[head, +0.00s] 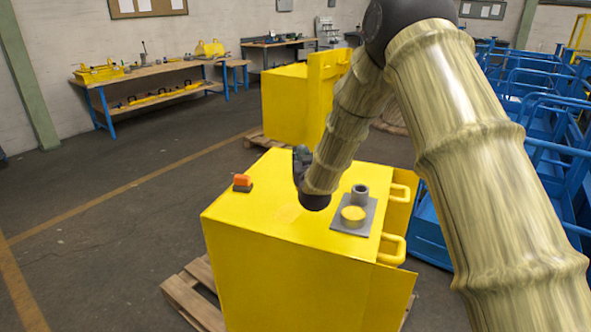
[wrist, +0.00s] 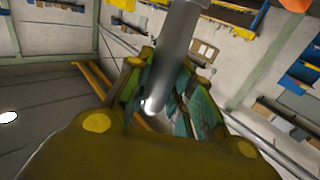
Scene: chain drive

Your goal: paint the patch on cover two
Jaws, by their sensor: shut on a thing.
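A large yellow cover (head: 250,222) stands in front of me, with a faint orange patch (head: 288,213) on its top. I cannot tell whether it is cover two. A grey plate (head: 345,226) on its right side carries a grey cup (head: 360,194) and a round yellow-topped pot (head: 353,214). My gripper (head: 301,158) is above the cover's far part, mostly hidden behind my wrist. In the wrist view my gripper (wrist: 165,95) is shut on a smooth grey rod (wrist: 178,45), possibly a brush handle. The rod's far end is out of view.
An orange item on a dark base (head: 242,182) sits at the top's left edge. Yellow handles (head: 392,248) stick out right. Another yellow cover (head: 285,100) stands behind. Blue carts (head: 545,110) crowd the right; the left floor is clear. Workbenches (head: 150,72) line the wall.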

